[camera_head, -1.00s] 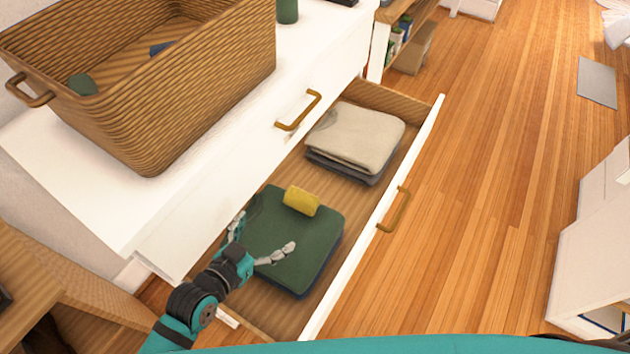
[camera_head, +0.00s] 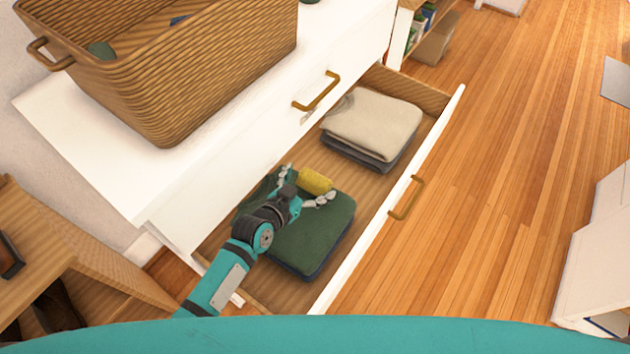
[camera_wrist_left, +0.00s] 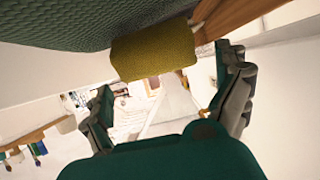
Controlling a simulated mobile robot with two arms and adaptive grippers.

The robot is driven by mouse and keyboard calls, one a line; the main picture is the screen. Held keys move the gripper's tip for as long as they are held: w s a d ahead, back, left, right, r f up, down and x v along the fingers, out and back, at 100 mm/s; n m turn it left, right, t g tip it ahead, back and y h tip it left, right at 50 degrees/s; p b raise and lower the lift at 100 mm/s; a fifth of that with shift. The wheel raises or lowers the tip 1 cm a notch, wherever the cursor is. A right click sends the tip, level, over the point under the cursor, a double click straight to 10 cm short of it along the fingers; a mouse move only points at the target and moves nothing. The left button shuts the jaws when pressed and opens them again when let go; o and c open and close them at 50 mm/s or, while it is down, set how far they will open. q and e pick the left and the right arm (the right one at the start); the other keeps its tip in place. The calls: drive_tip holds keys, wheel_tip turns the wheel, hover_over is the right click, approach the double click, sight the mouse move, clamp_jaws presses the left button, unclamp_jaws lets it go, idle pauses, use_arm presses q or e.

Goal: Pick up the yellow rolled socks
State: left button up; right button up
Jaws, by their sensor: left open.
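The yellow rolled socks (camera_head: 315,181) lie on a folded dark green cloth (camera_head: 318,232) in the open drawer. My left gripper (camera_head: 306,184) is open, with its fingers reaching to either side of the socks in the head view. In the left wrist view the yellow rolled socks (camera_wrist_left: 153,50) sit ahead of and between the spread fingers of my left gripper (camera_wrist_left: 168,85). The green knitted cloth (camera_wrist_left: 60,25) fills the upper left there. I cannot tell whether a finger touches the socks. My right gripper is not in view.
The drawer's white front panel (camera_head: 390,190) with a brass handle (camera_head: 407,198) bounds the right side. Folded beige cloth (camera_head: 372,122) lies farther back in the drawer. A wicker basket (camera_head: 190,75) stands on the white dresser top (camera_head: 95,130).

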sight(313, 181)
use_arm(q)
drive_tip(key=x, duration=0.3)
drive_tip(key=shift+w+d+f, duration=0.15)
drive_tip(key=shift+w+d, duration=0.05)
drive_tip(key=shift+w, duration=0.05)
drive_tip(key=c, duration=1)
